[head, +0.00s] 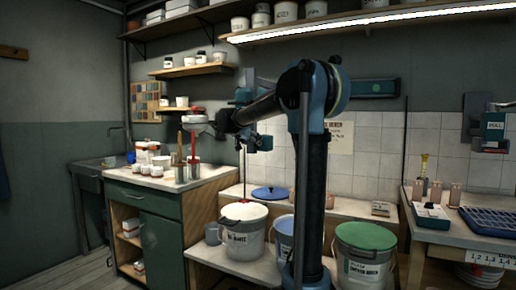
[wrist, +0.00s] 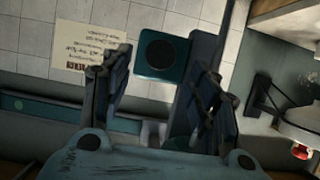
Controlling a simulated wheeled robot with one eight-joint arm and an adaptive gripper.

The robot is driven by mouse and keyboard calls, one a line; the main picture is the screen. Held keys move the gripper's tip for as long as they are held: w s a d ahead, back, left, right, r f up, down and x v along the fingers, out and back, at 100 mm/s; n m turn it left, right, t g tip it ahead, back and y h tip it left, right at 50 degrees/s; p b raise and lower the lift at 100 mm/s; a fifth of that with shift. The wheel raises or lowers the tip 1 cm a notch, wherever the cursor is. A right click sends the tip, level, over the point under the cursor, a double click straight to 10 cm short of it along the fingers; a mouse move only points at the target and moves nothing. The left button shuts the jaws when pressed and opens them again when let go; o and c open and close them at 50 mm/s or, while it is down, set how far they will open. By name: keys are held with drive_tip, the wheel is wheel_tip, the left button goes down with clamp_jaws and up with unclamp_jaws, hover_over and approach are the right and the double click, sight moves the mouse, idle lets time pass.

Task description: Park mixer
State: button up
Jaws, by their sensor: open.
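The mixer seems to be the teal unit (head: 264,143) by the back wall in the head view, with a thin shaft hanging toward a white lidless-looking bucket (head: 243,238) of pale material. A teal block with a round black face (wrist: 163,56) shows beyond my fingers in the wrist view and looks like part of it. My gripper (wrist: 160,95) is open, its two fingers apart with nothing clearly between them. In the head view my gripper is hard to separate from the arm and the mixer. I cannot tell whether a finger touches the mixer.
A green-lidded bucket (head: 365,250) stands right of my arm, and a blue lid (head: 270,193) lies behind the white bucket. A right bench holds a blue tray (head: 492,221). Shelves line the wall above.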

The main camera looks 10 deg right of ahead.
drive_tip(key=x, duration=0.7)
